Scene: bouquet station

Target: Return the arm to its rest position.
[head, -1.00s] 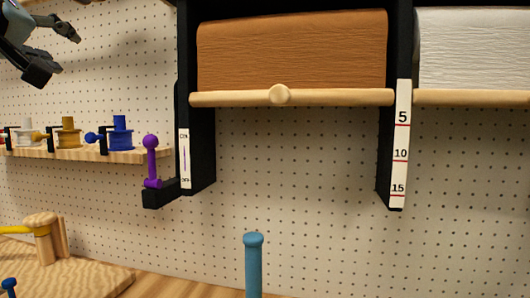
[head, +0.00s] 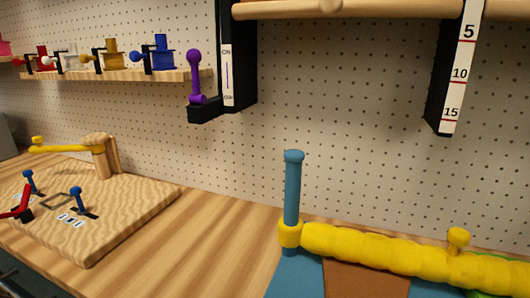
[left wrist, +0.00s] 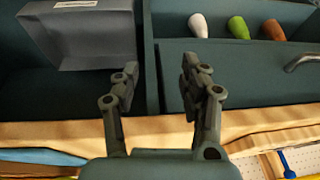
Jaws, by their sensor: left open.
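My left gripper (left wrist: 157,90) shows in the left wrist view. Its two fingers stand apart with nothing between them. Behind the fingers are a dark teal drawer front (left wrist: 240,75) and an open compartment. The left gripper is not in the head view now. My right gripper is in no view.
The head view shows a wooden bench (head: 210,235) with a wooden board (head: 110,215), a blue post (head: 292,190) and a yellow roll (head: 380,250). Spools (head: 158,55) sit on a wall shelf.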

